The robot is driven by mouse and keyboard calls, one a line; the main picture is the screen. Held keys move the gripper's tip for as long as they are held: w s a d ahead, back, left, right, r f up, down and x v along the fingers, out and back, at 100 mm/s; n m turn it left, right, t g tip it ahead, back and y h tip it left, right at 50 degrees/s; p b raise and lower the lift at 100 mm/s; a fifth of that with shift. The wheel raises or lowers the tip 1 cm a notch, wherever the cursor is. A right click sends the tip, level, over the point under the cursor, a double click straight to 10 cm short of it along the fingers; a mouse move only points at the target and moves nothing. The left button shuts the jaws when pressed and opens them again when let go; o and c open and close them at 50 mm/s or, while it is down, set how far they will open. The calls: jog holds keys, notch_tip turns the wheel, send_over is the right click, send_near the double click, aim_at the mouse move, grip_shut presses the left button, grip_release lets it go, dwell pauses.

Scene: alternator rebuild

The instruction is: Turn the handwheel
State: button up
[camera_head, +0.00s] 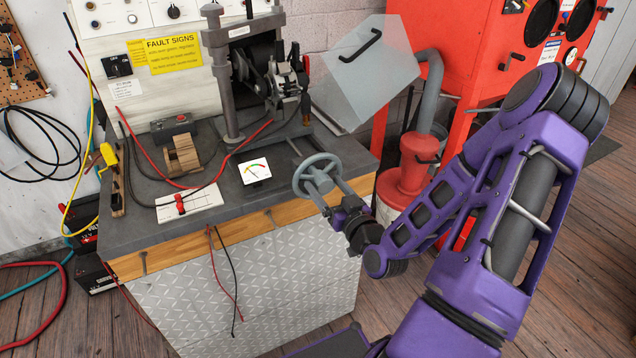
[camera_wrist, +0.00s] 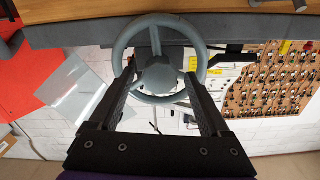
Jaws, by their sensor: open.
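The grey spoked handwheel (camera_head: 318,173) stands at the front right edge of the workbench, its round face tilted toward my arm. In the wrist view the handwheel (camera_wrist: 160,74) is close ahead, with its hub between my fingers. My gripper (camera_wrist: 160,72) is open, with one dark finger on each side of the hub. The fingertips overlap the rim in the picture; I cannot tell whether they touch it. In the head view my gripper (camera_head: 333,204) is just below and right of the wheel, partly hidden by my wrist.
The workbench (camera_head: 240,215) carries a clamped alternator (camera_head: 285,78), a small meter (camera_head: 254,169) and loose wires. A clear tilted shield (camera_head: 362,75) stands behind the wheel. A red cabinet (camera_head: 455,50) and red canister (camera_head: 408,175) stand right of the bench, near my arm.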

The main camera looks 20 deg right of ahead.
aim_at(319, 176)
jog(key=shift+w, duration=2.35)
grip_shut()
jog(key=m, duration=0.3)
jog(key=shift+m+p, duration=0.35)
jog(key=shift+m, duration=1.75)
